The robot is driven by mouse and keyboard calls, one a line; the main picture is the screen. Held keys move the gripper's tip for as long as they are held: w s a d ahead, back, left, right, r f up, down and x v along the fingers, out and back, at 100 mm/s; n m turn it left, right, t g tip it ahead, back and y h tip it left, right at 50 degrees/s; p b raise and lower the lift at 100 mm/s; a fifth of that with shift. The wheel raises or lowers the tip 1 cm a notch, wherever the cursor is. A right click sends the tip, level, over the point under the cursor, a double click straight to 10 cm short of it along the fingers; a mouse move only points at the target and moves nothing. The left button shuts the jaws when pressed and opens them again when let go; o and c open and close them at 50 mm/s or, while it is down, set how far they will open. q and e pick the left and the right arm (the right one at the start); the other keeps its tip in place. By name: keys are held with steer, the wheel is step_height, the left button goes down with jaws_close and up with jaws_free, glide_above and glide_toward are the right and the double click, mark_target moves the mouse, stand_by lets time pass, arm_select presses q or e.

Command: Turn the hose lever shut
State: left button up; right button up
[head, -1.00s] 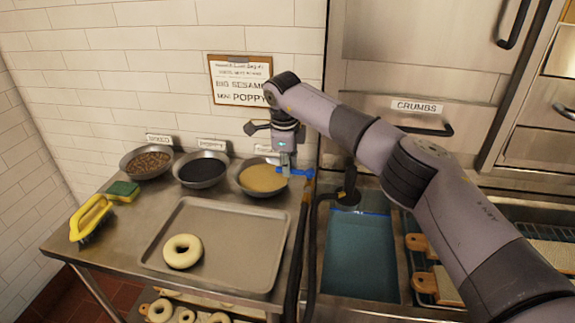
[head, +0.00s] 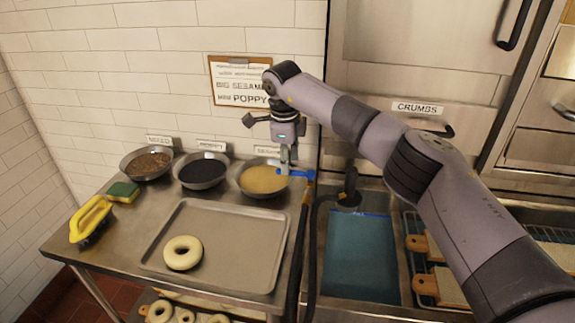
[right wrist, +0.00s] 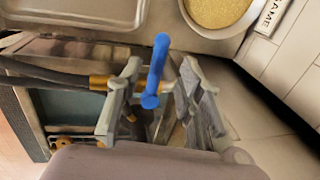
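The hose lever is a blue handle (head: 296,173) at the right edge of the steel table, beside the sesame bowl, near the top of the black hose. In the right wrist view the blue lever (right wrist: 157,68) stands between the two grey fingers of my right gripper (right wrist: 161,78). The fingers are spread, with a gap visible on both sides of the lever, so they do not look closed on it. In the head view my right gripper (head: 287,160) points down just over the lever and hides part of it. My left gripper is out of view.
The dark hose (head: 311,240) runs down between the table and the blue-water sink (head: 358,260). Bowls of sesame (head: 262,180), poppy (head: 201,172) and mixed seeds (head: 148,164) stand along the wall. A tray (head: 240,238) with one bagel (head: 183,252) lies in front.

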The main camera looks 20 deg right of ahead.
step_height(320, 180, up, 9)
steer(key=s, duration=0.1)
steer(key=shift+s+a, duration=0.35)
steer(key=shift+a, duration=0.05)
